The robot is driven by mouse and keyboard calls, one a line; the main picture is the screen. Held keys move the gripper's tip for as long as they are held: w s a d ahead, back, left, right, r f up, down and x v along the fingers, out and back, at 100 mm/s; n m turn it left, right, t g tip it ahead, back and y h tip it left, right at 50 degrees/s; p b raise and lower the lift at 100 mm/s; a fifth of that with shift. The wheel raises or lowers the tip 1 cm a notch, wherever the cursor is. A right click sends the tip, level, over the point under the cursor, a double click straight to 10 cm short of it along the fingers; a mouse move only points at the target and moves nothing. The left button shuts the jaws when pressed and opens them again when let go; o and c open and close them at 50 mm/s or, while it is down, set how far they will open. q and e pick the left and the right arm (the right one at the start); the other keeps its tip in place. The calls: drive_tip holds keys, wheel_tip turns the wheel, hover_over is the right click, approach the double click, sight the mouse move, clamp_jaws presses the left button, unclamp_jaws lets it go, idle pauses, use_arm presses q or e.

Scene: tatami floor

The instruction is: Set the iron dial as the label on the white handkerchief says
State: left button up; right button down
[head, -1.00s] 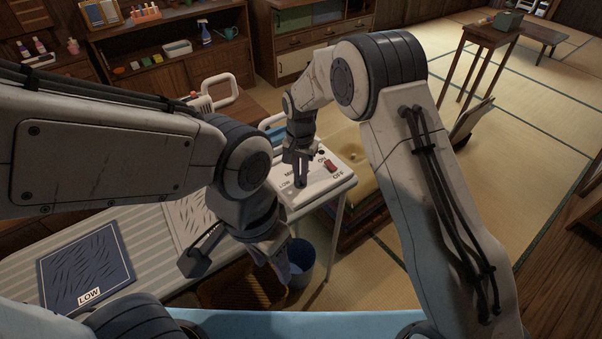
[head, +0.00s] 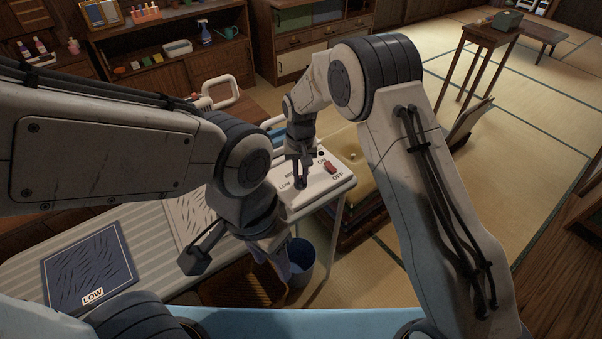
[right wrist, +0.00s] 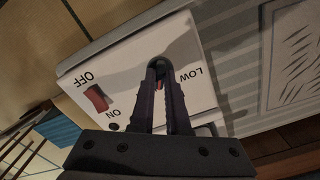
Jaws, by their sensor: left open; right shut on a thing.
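The white control panel (head: 325,190) at the ironing board's end carries a dark dial, the words LOW, ON and OFF, a partly covered MID and a red switch (head: 330,167). My right gripper (head: 300,182) is shut on the dial. In the right wrist view its fingers (right wrist: 160,75) close around the dial (right wrist: 159,62), with LOW beside it. The white handkerchief (head: 187,215) with dark streaks lies on the board, partly behind my left arm; its label is hidden. A navy handkerchief (head: 90,262) bears the label LOW. My left gripper (head: 238,262) is open and empty above the board's near edge.
The striped ironing board (head: 150,228) runs leftward from the panel. A blue bucket (head: 303,265) and a brown basket (head: 235,285) stand below its near edge. A yellow cushion (head: 355,165) lies behind the panel. The tatami (head: 440,200) at right is largely clear.

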sight(300, 179)
drive_tip(key=n, duration=0.5)
drive_tip(key=shift+w+r+n+p, duration=0.15)
drive_tip(key=shift+n+p, duration=0.25)
idle(0.4)
drive_tip(key=c, duration=1)
unclamp_jaws()
drive_tip(key=shift+o, duration=0.5)
wheel_tip(300, 179, up, 10)
drive_tip(key=b, duration=0.1)
drive_tip(key=shift+r, duration=0.2)
